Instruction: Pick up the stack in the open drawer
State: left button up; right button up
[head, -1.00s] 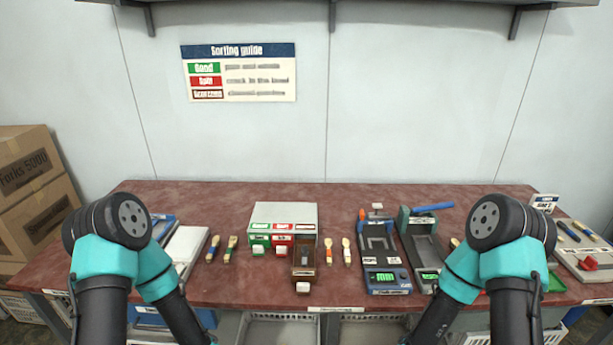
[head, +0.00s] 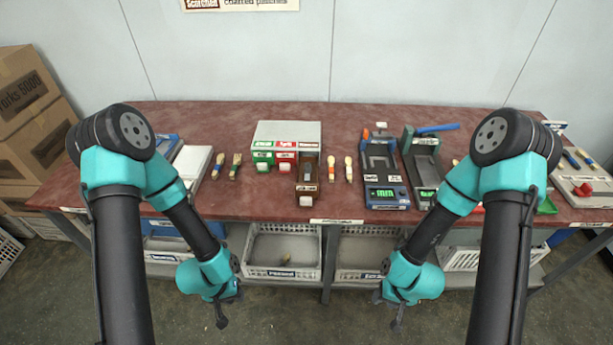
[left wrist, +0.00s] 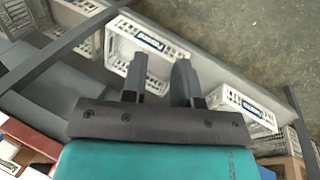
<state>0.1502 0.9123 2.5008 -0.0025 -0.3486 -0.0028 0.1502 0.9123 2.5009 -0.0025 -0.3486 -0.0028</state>
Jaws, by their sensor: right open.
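A small grey drawer cabinet (head: 295,134) stands on the red bench with green, red and brown drawer fronts. Its brown right-hand drawer (head: 306,188) is pulled out toward me. Something small and bluish-grey (head: 308,171) lies inside; I cannot tell how many pieces make up the stack. My left gripper (head: 222,312) hangs below and in front of the bench, well apart from the drawer. In the left wrist view its two fingers (left wrist: 160,78) are apart with nothing between them. My right gripper (head: 397,318) hangs low at the right, open and away from the drawer.
Wooden-handled spoons lie on both sides of the cabinet, a pair (head: 227,166) left and a pair (head: 341,169) right. A blue-grey device (head: 385,190) and a green-grey press (head: 424,165) stand further right. White crates (head: 282,273) sit under the bench.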

pick_arm(q)
jog(key=shift+o, duration=0.4)
jog(key=shift+o, duration=1.4)
jog(key=shift+w, duration=0.1)
